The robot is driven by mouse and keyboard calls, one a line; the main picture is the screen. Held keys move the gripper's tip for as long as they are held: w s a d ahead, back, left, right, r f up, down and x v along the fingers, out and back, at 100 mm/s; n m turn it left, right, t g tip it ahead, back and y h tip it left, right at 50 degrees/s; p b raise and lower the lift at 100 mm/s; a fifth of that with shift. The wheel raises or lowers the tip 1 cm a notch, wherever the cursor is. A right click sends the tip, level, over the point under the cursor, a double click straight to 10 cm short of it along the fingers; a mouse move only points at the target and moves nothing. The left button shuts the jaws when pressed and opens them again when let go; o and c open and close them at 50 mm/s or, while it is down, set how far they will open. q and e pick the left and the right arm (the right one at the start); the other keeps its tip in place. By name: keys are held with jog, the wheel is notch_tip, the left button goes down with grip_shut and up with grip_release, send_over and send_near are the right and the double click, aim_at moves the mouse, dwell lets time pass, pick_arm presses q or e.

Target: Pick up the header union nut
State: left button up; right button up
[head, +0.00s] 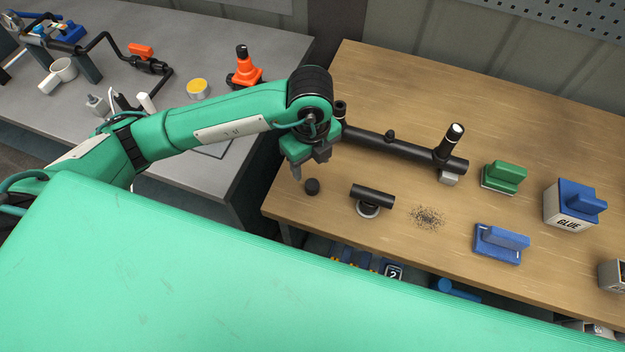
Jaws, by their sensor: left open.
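A small dark round piece (312,186), which looks like the header union nut, lies on the wooden bench (480,100) near its left front edge. My left gripper (308,168) is open and empty, pointing down just above and behind the small piece. It seems apart from it, though the exact gap is hard to tell. A long black pipe header (400,148) with upright stubs lies on the bench behind and to the right of the gripper. My right gripper is out of view.
A black tee fitting on a round foot (372,197) stands right of the nut.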

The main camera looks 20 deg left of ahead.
aim_at(312, 184)
pick_arm(q)
notch_tip(312, 184, down, 3)
jog(key=shift+w+r, duration=0.1)
jog(key=shift+r, duration=0.1)
jog(key=shift+f, duration=0.5)
notch_tip(312, 184, down, 5)
jog(key=shift+d+r+p, duration=0.1)
jog(key=shift+p, duration=0.9)
jog(key=c, duration=1.2)
jog(key=shift+o, duration=0.2)
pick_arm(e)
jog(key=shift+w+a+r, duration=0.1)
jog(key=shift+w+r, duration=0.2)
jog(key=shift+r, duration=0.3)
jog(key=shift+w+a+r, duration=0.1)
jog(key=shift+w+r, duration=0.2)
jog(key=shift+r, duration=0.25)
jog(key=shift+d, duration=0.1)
